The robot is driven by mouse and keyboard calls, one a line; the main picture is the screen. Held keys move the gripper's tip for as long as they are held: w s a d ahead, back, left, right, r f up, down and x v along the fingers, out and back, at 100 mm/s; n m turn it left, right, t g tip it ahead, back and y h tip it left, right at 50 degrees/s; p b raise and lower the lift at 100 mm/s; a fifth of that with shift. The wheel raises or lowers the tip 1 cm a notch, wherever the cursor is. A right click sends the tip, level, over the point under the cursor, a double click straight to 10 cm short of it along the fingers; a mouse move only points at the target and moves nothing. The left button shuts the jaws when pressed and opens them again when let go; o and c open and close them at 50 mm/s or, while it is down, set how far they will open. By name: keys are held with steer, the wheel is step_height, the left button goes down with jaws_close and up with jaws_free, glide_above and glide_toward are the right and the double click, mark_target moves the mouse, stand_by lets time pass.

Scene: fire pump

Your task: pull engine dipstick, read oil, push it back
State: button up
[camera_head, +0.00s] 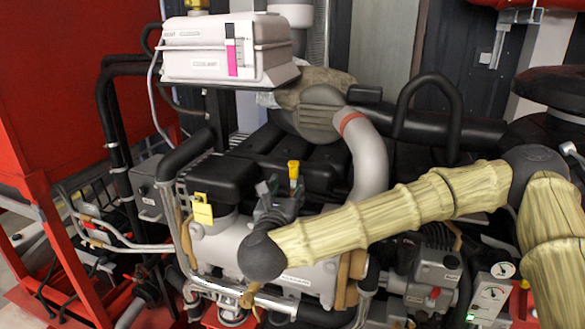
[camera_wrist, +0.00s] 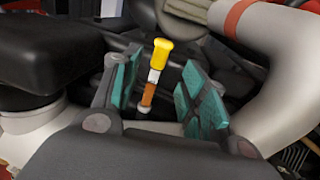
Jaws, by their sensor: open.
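The engine dipstick (camera_wrist: 158,62) shows a yellow handle on top of a pale and orange-brown stem in the wrist view. Its lower end meets a pale collar on the engine. In the head view its yellow top (camera_head: 293,170) rises beside my gripper (camera_head: 275,188). In the wrist view my gripper (camera_wrist: 160,90) is open, with a teal pad on each side of the dipstick. The dipstick stands between the pads, with visible gaps on both sides. No oil mark can be read. My wrist hides part of the engine (camera_head: 215,248) in the head view.
A black cap housing (camera_head: 217,178) with a yellow tag (camera_head: 202,209) stands to the left. A thick grey pipe (camera_head: 368,160) curves past on the right. The white coolant tank (camera_head: 222,48) is above and behind. Red framing (camera_head: 60,120) borders the left.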

mark_target(293, 171)
steer(key=w+p, duration=0.1)
steer(key=w, duration=0.1)
steer(key=w+d+p, duration=0.1)
steer(key=w, duration=0.2)
steer(key=w+p, duration=0.2)
steer(key=w, duration=0.1)
steer(key=shift+w+d+r, duration=0.1)
steer(key=shift+w+d, duration=0.05)
steer(key=shift+d, duration=0.2)
steer(key=shift+w+d, duration=0.1)
steer(key=shift+w, duration=0.8)
steer(key=shift+f, duration=0.25)
jaws_close()
